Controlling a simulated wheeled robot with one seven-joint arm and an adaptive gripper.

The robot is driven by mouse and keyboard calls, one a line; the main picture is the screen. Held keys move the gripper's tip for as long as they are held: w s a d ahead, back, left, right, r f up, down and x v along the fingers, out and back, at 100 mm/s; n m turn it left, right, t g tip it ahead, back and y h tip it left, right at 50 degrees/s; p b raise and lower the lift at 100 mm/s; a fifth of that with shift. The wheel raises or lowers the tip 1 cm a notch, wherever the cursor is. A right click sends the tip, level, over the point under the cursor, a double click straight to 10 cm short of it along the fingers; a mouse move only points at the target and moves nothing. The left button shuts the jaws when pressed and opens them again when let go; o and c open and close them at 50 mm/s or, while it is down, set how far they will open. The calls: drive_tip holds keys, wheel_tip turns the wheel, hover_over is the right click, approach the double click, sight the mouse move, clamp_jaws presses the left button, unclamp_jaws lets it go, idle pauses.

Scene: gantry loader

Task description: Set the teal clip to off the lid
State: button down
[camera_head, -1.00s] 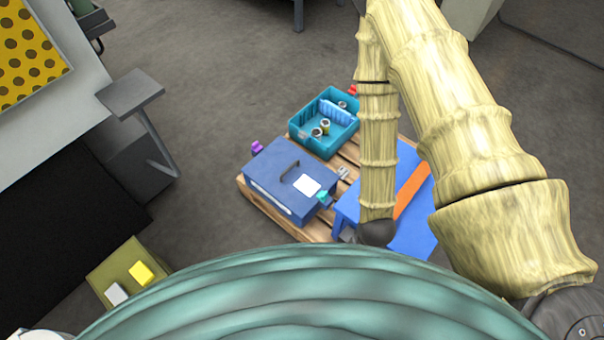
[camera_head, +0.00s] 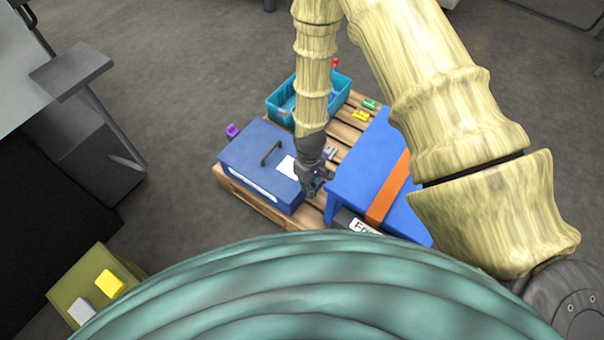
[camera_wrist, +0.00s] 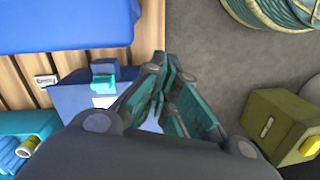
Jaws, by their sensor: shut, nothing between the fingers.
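The blue box (camera_head: 240,158) has a lid with a dark handle (camera_head: 271,153) and a white sheet. The teal clip (camera_wrist: 92,85) sits at the box's edge in the wrist view, beside a darker blue block (camera_wrist: 104,66). In the head view my gripper (camera_head: 316,187) is over that near right corner and largely hides the clip. In the wrist view my gripper (camera_wrist: 163,98) has its teal-padded fingers together and empty, to the right of the clip and apart from it in the picture. The box (camera_wrist: 72,98) is partly hidden there by my wrist.
A larger blue case (camera_head: 365,160) with an orange strap (camera_head: 388,190) stands close on the right. A teal crate (camera_head: 284,106), green clip (camera_head: 369,104) and yellow clip (camera_head: 360,115) share the wooden pallet (camera_head: 285,219). A purple object (camera_head: 232,131) is at the box's far left corner.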

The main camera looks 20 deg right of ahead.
drive_tip(key=w+a+n+h+b, duration=0.2)
drive_tip(key=w+b, duration=1)
drive_tip(key=w, duration=0.6)
drive_tip(key=shift+w+r+n+g, duration=0.2)
drive_tip(key=shift+r+n+g, duration=0.15)
drive_tip(key=shift+n, duration=0.35)
drive_tip(key=b+x, duration=0.4)
drive_tip(key=x, duration=0.6)
drive_tip(key=shift+s+d+b, duration=0.45)
drive_tip(key=shift+s+d, duration=0.55)
drive_tip(key=shift+s, duration=0.1)
drive_tip(key=shift+s+d, duration=0.3)
drive_tip(key=shift+s, duration=0.15)
drive_tip(key=shift+s+d, duration=0.1)
